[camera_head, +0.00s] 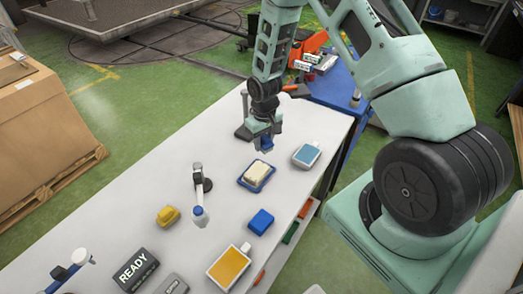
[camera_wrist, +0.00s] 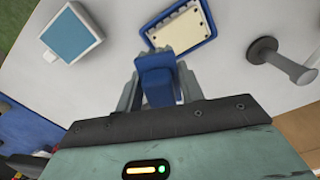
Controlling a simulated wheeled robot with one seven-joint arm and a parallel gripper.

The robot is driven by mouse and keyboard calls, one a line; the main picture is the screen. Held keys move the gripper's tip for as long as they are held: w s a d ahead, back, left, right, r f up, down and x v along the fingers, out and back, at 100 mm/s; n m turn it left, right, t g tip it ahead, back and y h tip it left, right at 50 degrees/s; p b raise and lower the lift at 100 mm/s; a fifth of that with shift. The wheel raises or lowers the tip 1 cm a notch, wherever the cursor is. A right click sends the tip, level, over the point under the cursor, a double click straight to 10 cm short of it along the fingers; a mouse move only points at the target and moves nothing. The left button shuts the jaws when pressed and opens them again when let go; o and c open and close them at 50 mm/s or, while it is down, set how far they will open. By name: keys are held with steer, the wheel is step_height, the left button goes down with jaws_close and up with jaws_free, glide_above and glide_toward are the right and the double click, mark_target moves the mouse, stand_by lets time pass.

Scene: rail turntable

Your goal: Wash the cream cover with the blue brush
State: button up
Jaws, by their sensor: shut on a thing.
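The cream cover (camera_head: 257,172) lies in a shallow blue tray (camera_head: 244,181) on the white table. In the wrist view the cover (camera_wrist: 180,32) and the tray's blue rim (camera_wrist: 208,18) show just beyond my fingers. My gripper (camera_head: 265,144) is above the table, just behind the tray in the head view. It is shut on a blue block-like piece, which looks like the blue brush (camera_wrist: 155,75). The brush appears apart from the cover and above the table. Its underside and any bristles are hidden.
A blue-topped white pad (camera_head: 306,155) lies right of the tray, and a grey post (camera_head: 245,117) stands behind. Nearer are a white-headed stand (camera_head: 199,190), a yellow block (camera_head: 168,216), a blue block (camera_head: 260,222), a yellow-topped pad (camera_head: 229,267) and a READY sign (camera_head: 135,270).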

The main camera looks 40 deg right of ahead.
steer(key=shift+f+b, duration=0.25)
steer(key=shift+b, duration=0.55)
